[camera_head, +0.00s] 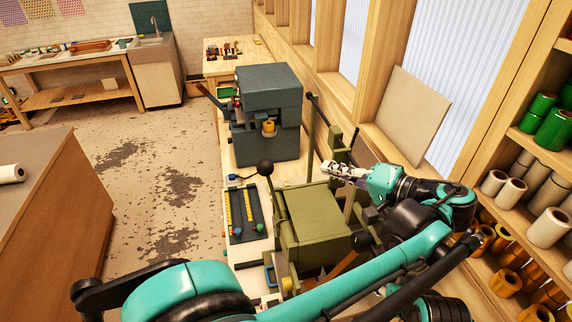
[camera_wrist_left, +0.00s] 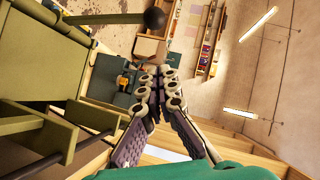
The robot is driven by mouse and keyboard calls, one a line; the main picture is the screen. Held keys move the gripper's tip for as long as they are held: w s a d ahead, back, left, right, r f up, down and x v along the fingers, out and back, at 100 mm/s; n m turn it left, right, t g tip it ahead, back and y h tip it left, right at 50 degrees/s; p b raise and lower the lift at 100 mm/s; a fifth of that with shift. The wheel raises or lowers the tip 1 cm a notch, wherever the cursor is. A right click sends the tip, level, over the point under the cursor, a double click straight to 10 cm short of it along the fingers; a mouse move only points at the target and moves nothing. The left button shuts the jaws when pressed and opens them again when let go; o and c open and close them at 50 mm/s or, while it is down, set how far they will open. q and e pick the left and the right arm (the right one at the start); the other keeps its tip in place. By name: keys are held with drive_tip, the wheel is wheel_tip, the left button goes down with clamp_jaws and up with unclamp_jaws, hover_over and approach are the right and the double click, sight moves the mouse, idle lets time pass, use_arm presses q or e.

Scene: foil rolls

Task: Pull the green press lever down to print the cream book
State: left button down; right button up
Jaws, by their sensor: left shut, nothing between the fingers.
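The olive-green press (camera_head: 312,222) stands on the bench in the middle of the head view. A lever with a black ball knob (camera_head: 265,167) rises at its left side. In the left wrist view the knob (camera_wrist_left: 154,18) shows at the top and the green press (camera_wrist_left: 40,60) at the left. My left gripper (camera_head: 328,168) is shut and empty, to the right of the knob and beyond the press body, apart from the lever. Its fingers (camera_wrist_left: 155,78) show together in the left wrist view. I cannot make out a cream book. My right gripper is not in view.
A dark grey machine (camera_head: 268,110) stands behind the press. A tray with yellow and blue strips (camera_head: 243,212) lies left of it. A cream board (camera_head: 412,115) leans by the window. Shelves of foil rolls (camera_head: 548,225) line the right. My left arm crosses the foreground.

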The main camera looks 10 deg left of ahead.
use_arm(q)
drive_tip(key=s+a+f+p+x, duration=0.1)
drive_tip(key=s+x, duration=0.1)
drive_tip(key=x, duration=1.1)
drive_tip(key=shift+s, duration=0.2)
drive_tip(key=shift+a, duration=0.1)
drive_tip(key=shift+s+a, duration=0.1)
